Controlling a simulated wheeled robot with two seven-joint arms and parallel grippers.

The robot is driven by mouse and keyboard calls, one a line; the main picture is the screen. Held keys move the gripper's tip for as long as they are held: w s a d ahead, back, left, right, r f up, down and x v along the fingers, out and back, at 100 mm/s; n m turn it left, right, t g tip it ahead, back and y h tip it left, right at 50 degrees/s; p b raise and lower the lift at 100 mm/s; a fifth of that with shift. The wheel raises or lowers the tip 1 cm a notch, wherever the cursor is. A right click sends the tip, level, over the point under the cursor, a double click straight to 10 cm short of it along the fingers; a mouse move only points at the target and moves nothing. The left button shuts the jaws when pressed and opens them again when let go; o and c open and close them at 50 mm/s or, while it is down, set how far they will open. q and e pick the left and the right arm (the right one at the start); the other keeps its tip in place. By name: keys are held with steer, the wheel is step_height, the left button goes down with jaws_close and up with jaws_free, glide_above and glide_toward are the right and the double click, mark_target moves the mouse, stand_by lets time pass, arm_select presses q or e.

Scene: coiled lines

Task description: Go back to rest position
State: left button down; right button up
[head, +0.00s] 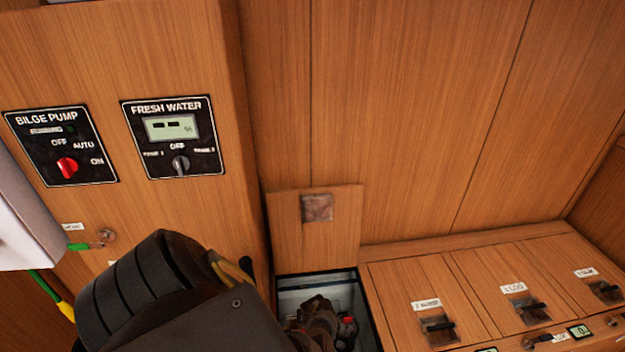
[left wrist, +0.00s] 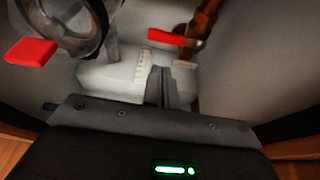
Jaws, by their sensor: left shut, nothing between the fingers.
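In the left wrist view my left gripper (left wrist: 161,88) is shut and empty. Its narrow fingers point into a pale compartment, apart from the fittings as far as I can tell. My right gripper is in neither view.
The open compartment (head: 288,283) has its wooden lid (head: 315,240) raised behind it. Inside are a round clear-topped fitting (left wrist: 75,25) and red handles (left wrist: 30,51). The bilge pump panel (head: 60,147) and fresh water panel (head: 174,137) are on the left wall. Closed lids (head: 515,275) line the right.

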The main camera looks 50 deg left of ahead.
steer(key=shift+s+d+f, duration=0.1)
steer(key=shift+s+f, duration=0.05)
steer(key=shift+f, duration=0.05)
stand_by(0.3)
